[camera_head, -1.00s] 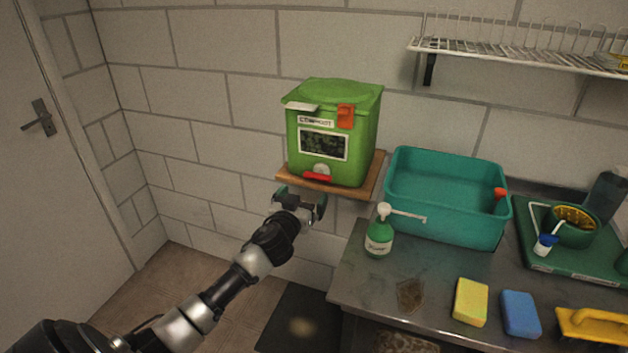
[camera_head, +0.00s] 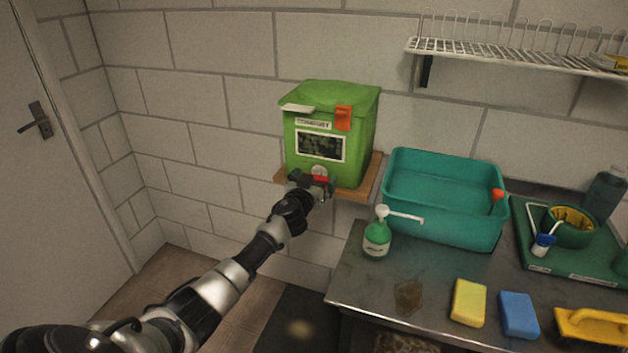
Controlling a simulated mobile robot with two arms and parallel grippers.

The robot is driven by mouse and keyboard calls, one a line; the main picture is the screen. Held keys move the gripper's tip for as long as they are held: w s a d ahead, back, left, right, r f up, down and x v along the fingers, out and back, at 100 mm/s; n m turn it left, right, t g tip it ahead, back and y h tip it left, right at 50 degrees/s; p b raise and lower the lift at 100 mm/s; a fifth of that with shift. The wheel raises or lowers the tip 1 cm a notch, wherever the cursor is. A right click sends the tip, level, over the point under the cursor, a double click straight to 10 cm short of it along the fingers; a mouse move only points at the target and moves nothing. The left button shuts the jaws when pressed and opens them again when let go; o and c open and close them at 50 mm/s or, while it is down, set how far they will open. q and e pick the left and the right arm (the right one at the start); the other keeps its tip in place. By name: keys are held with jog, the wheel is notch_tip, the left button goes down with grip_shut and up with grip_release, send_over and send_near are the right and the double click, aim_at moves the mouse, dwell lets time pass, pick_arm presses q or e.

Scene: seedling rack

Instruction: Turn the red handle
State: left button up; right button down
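The red handle (camera_head: 321,179) is on the tap low on the front of the green compost bin (camera_head: 360,150). The bin stands on a small wooden wall shelf (camera_head: 367,189). My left gripper (camera_head: 312,180) is at the handle, in front of the bin's lower front, and covers the handle's left part. I cannot tell whether its fingers touch the handle or are around it, or how far apart they are. My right gripper does not show.
A teal basin (camera_head: 445,228) and a green soap bottle (camera_head: 376,240) stand on the metal counter (camera_head: 365,285) at right. A yellow sponge (camera_head: 468,303) and a blue sponge (camera_head: 519,315) lie in front. A wire rack (camera_head: 510,52) hangs above.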

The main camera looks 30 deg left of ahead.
pick_arm(q)
jog(key=c, duration=0.6)
jog(key=shift+c, duration=0.2)
jog(key=shift+m, duration=0.3)
